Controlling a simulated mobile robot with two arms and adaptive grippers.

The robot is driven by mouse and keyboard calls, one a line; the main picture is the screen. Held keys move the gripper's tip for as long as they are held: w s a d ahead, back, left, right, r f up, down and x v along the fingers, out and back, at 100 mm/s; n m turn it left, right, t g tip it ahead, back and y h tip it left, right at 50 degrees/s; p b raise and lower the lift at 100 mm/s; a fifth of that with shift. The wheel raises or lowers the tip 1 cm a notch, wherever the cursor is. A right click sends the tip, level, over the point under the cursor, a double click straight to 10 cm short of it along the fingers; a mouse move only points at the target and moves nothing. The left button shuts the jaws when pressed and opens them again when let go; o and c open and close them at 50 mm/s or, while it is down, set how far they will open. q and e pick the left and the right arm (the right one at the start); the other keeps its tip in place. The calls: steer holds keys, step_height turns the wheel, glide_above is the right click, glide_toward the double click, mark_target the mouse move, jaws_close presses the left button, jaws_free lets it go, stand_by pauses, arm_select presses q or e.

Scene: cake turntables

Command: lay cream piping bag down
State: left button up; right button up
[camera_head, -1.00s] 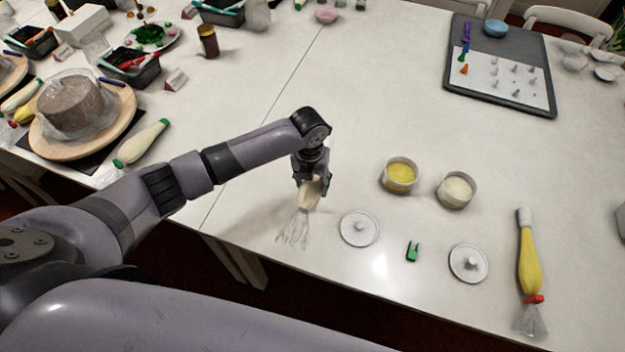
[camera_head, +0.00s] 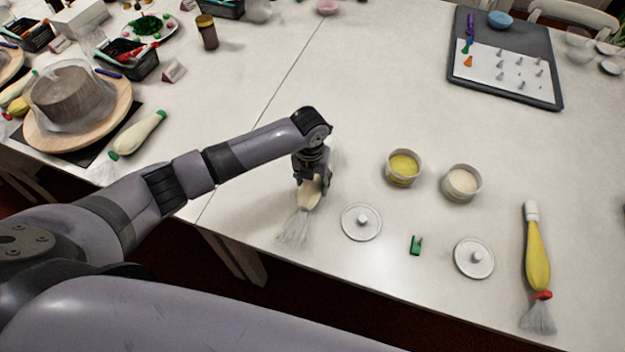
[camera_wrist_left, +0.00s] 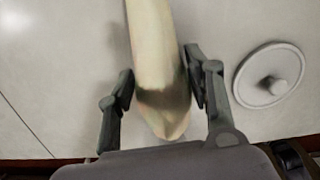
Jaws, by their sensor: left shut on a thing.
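The cream piping bag (camera_head: 309,196) is pale, with a clear crumpled plastic end that points toward the table's front edge. My left gripper (camera_head: 313,181) is shut on it, near the front left of the middle of the table. In the left wrist view the bag (camera_wrist_left: 153,40) runs between the two fingers (camera_wrist_left: 160,70), one on each side. The bag is very low over the white table (camera_head: 395,110); I cannot tell whether it rests on it. My right gripper is not in view.
A white lid (camera_head: 361,223) lies just right of the bag. Two tubs (camera_head: 403,168), a green clip (camera_head: 416,245), another lid (camera_head: 474,258) and a yellow piping bag (camera_head: 537,262) are farther right. The table behind my gripper is clear.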

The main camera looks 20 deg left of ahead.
arm_select(q)
steer(key=shift+f+b, duration=0.5)
steer(key=shift+f, duration=0.4)
steer(key=o, duration=0.9)
steer(key=shift+c, duration=0.2)
steer(key=r, duration=1.2)
steer(key=shift+s+a, duration=0.1)
steer(key=shift+s, duration=0.15)
